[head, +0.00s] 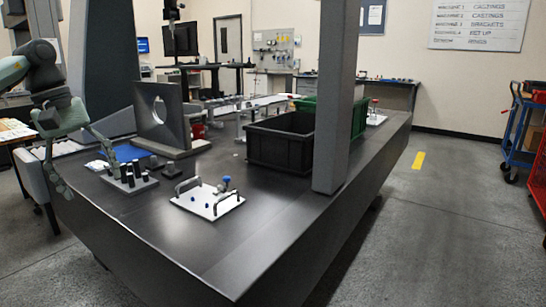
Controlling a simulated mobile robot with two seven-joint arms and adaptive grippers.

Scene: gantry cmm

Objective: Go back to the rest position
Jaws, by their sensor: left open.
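My left gripper (86,170) is at the left edge of the head view, on a grey-green arm. Its two fingers point down and are spread wide, with nothing held between them. It is in front of the left end of the dark table (262,215), near a small block with dark cylinders (128,178). I cannot tell how high it is above the table edge. My right gripper is not in view.
A white plate with clamps and blue knobs (208,200) lies on the table. An upright grey plate with a hole (172,112), a black bin (278,143) and a grey column (336,100) stand behind. A blue cart (522,130) stands right.

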